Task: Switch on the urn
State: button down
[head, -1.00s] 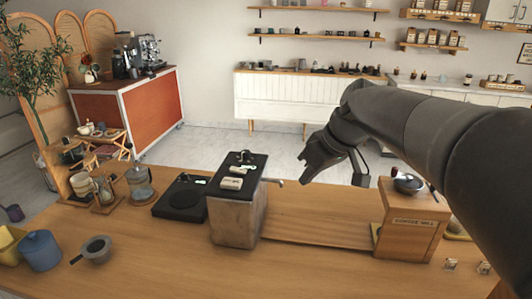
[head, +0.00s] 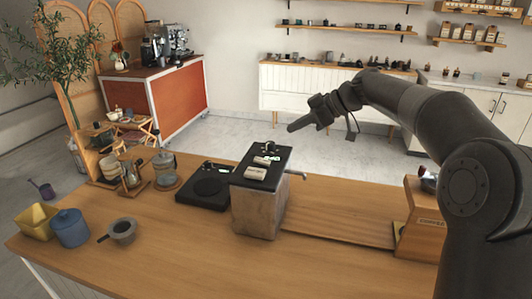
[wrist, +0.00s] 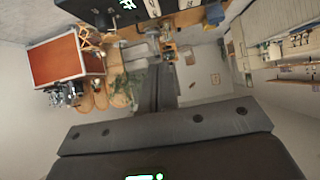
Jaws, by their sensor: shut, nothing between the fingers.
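The urn (head: 257,212) is a grey-brown metal box with a black top (head: 274,180) and a small tap (head: 296,174) on its right side. Two pale switch-like pieces (head: 256,172), a small dark knob and a green-lit mark sit on the top. My gripper (head: 291,128) is shut and empty, pointing left in the air above and behind the urn, apart from it. In the wrist view, the shut fingers (wrist: 156,75) show in the middle, and a black panel with green marks (wrist: 100,10) shows at the upper edge. The switch's state is too small to read.
A flat black scale (head: 204,188) and a glass jug (head: 164,170) stand left of the urn. A wooden box (head: 420,222) stands to the right, partly behind my arm. A blue pot (head: 70,228) and grey pan (head: 122,232) are at front left.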

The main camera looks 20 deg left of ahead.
jog(key=shift+a+f, duration=0.1)
send_over(260, 159)
jog(key=d, duration=0.2)
notch_tip(260, 159, down, 6)
jog(key=shift+s+d+f, duration=0.1)
notch_tip(260, 159, down, 2)
jog(key=shift+f, duration=0.75)
jog(key=shift+a+f+h, duration=0.2)
jog(key=shift+a+h, duration=0.05)
jog(key=shift+h, duration=0.15)
jog(key=shift+a, duration=0.1)
jog(key=shift+a+r, duration=0.25)
jog(key=shift+a, duration=0.45)
